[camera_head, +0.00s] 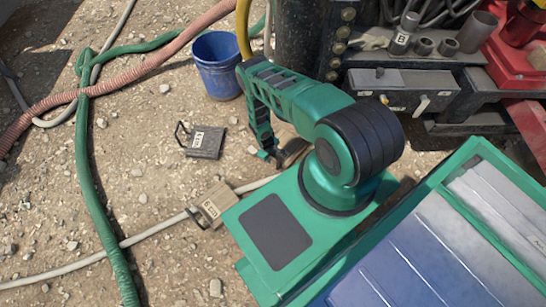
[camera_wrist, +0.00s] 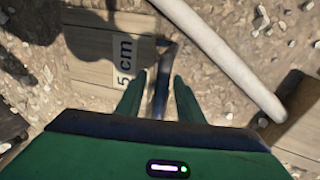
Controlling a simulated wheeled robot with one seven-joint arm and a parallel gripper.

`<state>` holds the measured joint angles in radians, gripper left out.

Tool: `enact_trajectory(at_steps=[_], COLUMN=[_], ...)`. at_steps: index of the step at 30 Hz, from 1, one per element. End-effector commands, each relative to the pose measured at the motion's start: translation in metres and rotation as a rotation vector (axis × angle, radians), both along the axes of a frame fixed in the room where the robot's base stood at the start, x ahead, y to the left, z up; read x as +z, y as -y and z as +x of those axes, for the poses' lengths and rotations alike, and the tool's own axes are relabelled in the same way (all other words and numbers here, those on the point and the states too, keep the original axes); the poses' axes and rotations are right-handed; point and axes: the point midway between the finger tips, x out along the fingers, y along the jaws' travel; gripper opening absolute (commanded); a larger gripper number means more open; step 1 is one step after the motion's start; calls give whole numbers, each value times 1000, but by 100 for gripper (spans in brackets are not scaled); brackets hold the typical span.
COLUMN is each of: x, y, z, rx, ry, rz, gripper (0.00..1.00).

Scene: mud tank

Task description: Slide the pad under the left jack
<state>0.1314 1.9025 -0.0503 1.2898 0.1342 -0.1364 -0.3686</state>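A wooden pad (camera_wrist: 95,50) with a "5 cm" label lies on the dirt in the wrist view. Its dark handle (camera_wrist: 163,85) stands between the fingertips of my gripper (camera_wrist: 160,78), which look apart. I cannot tell whether they touch the handle. In the head view my gripper (camera_head: 272,155) is low near the ground, partly hidden by my arm. A wooden pad (camera_head: 213,198) with a label lies left of my base. A dark pad (camera_head: 205,143) with a handle and label lies further off. I cannot make out the left jack with certainty.
A white hose (camera_wrist: 225,60) runs close beside the handle; it also shows in the head view (camera_head: 150,232). A green hose (camera_head: 85,170) and a pink hose (camera_head: 140,70) cross at left. A blue bucket (camera_head: 217,65) stands behind. A dark column (camera_head: 298,35) stands beyond my arm.

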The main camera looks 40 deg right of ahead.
Motion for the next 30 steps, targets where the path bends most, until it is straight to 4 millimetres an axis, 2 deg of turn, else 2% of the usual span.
enact_trajectory(at_steps=[4,13,17,18,30], x=[-6,-7,-7,-7,-7], y=[1,1,1,1,1], z=[0,0,0,0,0], rx=[0,0,0,0,0], ry=[0,0,0,0,0], rz=[0,0,0,0,1], gripper=[34,34,3,0,0])
